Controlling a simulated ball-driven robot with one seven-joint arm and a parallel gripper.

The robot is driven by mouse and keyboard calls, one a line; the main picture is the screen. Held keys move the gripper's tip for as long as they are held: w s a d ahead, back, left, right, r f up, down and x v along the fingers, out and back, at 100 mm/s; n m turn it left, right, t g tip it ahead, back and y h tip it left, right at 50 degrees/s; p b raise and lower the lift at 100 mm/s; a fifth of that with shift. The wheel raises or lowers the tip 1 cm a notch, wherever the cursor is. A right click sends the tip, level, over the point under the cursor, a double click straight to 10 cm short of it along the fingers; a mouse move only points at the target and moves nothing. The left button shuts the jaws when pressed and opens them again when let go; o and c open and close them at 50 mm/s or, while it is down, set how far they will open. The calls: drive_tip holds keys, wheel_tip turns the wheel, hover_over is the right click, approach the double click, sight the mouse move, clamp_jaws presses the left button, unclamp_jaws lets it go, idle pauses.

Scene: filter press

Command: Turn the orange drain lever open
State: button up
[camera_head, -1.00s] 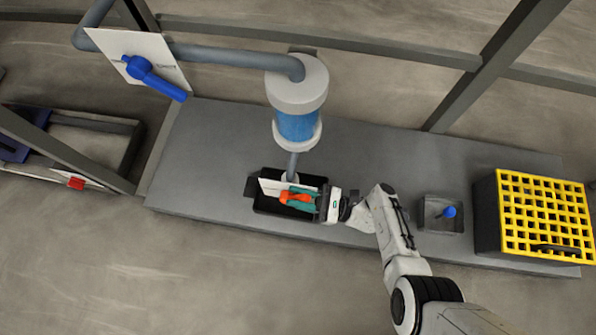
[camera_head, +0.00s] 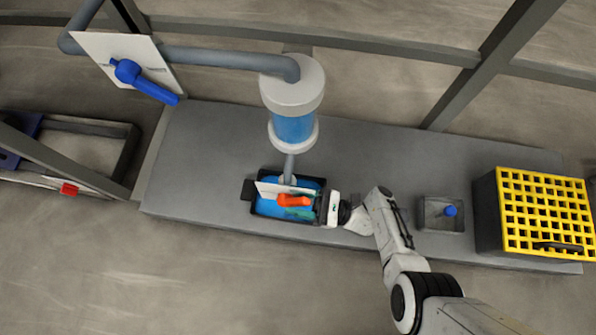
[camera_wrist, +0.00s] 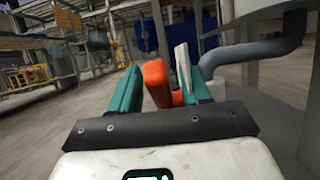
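The orange drain lever (camera_head: 293,200) sits by a white plate (camera_head: 268,190) under the filter column, its handle pointing right toward my gripper. My gripper (camera_head: 303,203) reaches in from the right, with its teal fingers on either side of the lever. In the wrist view the lever (camera_wrist: 158,84) stands between the spread fingers of my gripper (camera_wrist: 160,88), with small gaps, and the white plate (camera_wrist: 183,66) shows near the right finger. Blue liquid (camera_head: 268,208) fills the black tray (camera_head: 254,206) below. The lever's pivot is partly hidden.
The filter column (camera_head: 293,100) stands just behind the tray. A blue lever (camera_head: 143,80) is on a panel at upper left. A small grey bin (camera_head: 431,222) and a yellow-grated box (camera_head: 545,215) stand on the right of the grey bench (camera_head: 200,150).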

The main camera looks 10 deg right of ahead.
drive_tip(key=shift+r, duration=0.2)
drive_tip(key=shift+r+p, duration=0.25)
drive_tip(key=shift+p, duration=0.15)
wheel_tip(320, 180, up, 3)
drive_tip(key=p, duration=0.3)
drive_tip(key=shift+s+r, duration=0.1)
drive_tip(key=shift+s, duration=0.05)
drive_tip(key=s+d+r+p, duration=0.3)
drive_tip(key=s+r+p, duration=0.6)
drive_tip(key=s+p, duration=0.2)
drive_tip(key=shift+s+d, duration=0.15)
drive_tip(key=shift+s, duration=1.05)
